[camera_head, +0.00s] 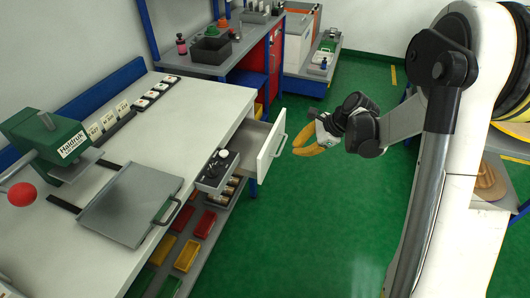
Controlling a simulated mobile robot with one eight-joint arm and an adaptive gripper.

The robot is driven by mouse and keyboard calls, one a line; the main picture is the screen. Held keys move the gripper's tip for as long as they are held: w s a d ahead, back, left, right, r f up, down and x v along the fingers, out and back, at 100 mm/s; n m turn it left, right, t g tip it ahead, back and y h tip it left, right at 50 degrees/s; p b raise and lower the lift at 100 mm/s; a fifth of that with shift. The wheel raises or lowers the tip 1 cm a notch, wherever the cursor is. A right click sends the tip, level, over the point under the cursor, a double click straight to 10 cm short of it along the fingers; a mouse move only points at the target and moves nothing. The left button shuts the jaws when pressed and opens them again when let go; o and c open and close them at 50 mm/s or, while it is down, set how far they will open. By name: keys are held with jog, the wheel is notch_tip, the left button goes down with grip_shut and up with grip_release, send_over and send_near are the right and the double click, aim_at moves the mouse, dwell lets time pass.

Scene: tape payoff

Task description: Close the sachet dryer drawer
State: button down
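A white drawer (267,151) under the right side of the long workbench stands pulled open. Its front faces right and carries a pale bar handle (281,146). The inside of the drawer shows behind the front. My gripper (302,148), with yellow fingers, is in the air just right of the drawer front and handle. It looks apart from the handle, though the depth between them is hard to judge. Nothing shows in its grasp. The finger gap is too small and turned away to tell whether it is open or shut.
Yellow and red bins (187,255) sit below. Green floor (310,220) is clear right of the bench.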

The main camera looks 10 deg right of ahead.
aim_at(264, 171)
notch_tip(264, 171, down, 10)
jog(key=w+d+m+y, duration=0.2)
jog(key=w+m, duration=0.1)
jog(key=m, duration=0.2)
jog(key=b+x, duration=0.2)
jog(key=x, duration=0.2)
jog(key=b+x, duration=0.1)
jog(key=x, duration=0.3)
jog(key=b+x, duration=0.2)
jog(key=x, duration=0.2)
jog(key=shift+a+r+b, duration=0.3)
jog(key=shift+a+b, duration=0.05)
jog(key=shift+a, duration=0.05)
jog(key=shift+w+a+r, duration=0.15)
jog(key=shift+w+a, duration=0.25)
jog(key=shift+a, duration=0.15)
jog(key=w+a, duration=0.2)
jog(key=a, duration=0.2)
jog(key=w+a, duration=0.2)
jog(key=a, duration=0.2)
jog(key=w+a, duration=0.3)
jog(key=a, duration=0.1)
jog(key=shift+w+a, duration=0.1)
jog(key=shift+a, duration=0.15)
